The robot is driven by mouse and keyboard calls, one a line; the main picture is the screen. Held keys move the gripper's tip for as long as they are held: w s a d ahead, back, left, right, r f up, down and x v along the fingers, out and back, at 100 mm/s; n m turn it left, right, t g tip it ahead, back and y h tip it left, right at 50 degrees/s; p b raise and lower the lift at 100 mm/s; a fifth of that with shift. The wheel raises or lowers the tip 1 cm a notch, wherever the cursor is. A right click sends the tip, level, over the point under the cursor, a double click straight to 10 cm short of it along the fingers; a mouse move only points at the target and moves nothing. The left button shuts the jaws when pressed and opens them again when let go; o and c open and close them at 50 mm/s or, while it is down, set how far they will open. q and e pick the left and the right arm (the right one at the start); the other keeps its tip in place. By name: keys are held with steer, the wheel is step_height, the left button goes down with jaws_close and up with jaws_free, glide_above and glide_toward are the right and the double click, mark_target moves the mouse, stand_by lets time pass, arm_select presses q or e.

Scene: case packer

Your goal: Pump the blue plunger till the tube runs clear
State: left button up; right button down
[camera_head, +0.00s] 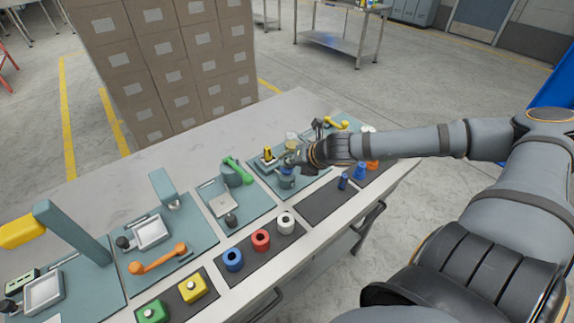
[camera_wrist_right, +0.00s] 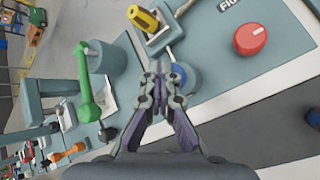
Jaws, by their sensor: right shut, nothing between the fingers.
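The blue plunger (camera_head: 287,170) tops a teal cylinder (camera_head: 287,182) on a teal station plate towards the right of the bench. In the wrist view the plunger (camera_wrist_right: 179,76) is partly hidden behind the fingers. My right gripper (camera_head: 292,160) is shut and empty, with its fingertips (camera_wrist_right: 160,72) at or just over the plunger. I cannot tell whether they touch it. A small amber-topped clear part (camera_head: 291,144) stands behind the gripper; I cannot tell whether it is the tube. My left gripper is not in view.
A yellow-handled lever (camera_wrist_right: 143,20) and a red knob (camera_wrist_right: 250,40) flank the plunger. A green-handled crank (camera_head: 238,168) stands to the left. Red (camera_head: 261,240), white (camera_head: 285,223) and several other buttons line the front edge. The bench's back strip is clear.

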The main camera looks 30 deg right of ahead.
mark_target(290, 170)
steer(key=shift+f, duration=0.35)
steer(key=shift+r, duration=0.2)
steer(key=shift+r+p, duration=1.55)
steer(key=shift+r, duration=0.05)
step_height(290, 170, up, 5)
steer(key=p, duration=0.5)
steer(key=shift+f, duration=0.1)
